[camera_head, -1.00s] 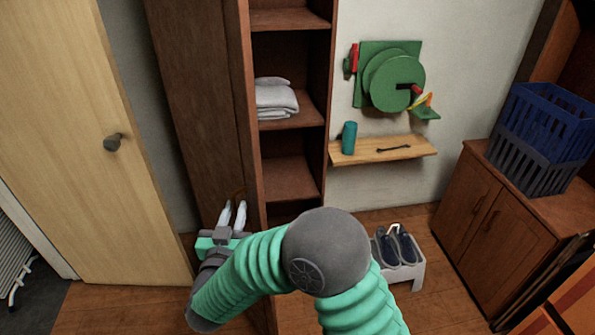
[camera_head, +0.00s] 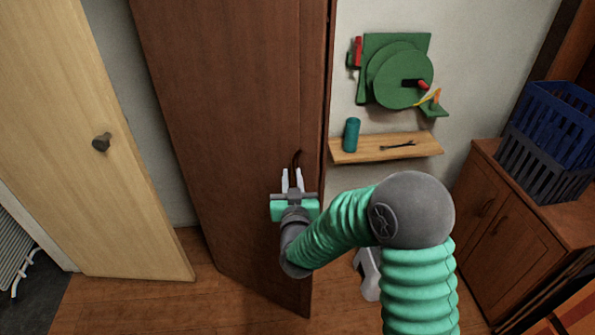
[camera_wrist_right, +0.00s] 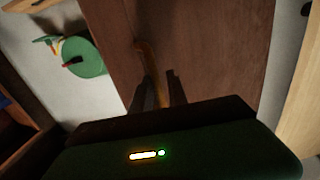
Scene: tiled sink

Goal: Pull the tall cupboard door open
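The tall cupboard door (camera_head: 235,130) is dark brown wood and now covers the shelves, with a narrow dark gap along its right edge. Its thin curved handle (camera_head: 296,160) sits near that edge and shows as an orange-brown bar in the wrist view (camera_wrist_right: 147,58). My right gripper (camera_head: 292,178) is at the lower part of the handle. In the wrist view its two dark fingers (camera_wrist_right: 158,88) stand apart, one on either side of the bar, with a gap visible. Whether a finger touches the bar is unclear. My left gripper is not in view.
A pale wooden door (camera_head: 85,150) with a round knob stands at left. At right are a wall shelf (camera_head: 385,148) with a teal cup, a green reel (camera_head: 400,75), and a low cabinet (camera_head: 500,220) bearing a blue crate (camera_head: 548,135).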

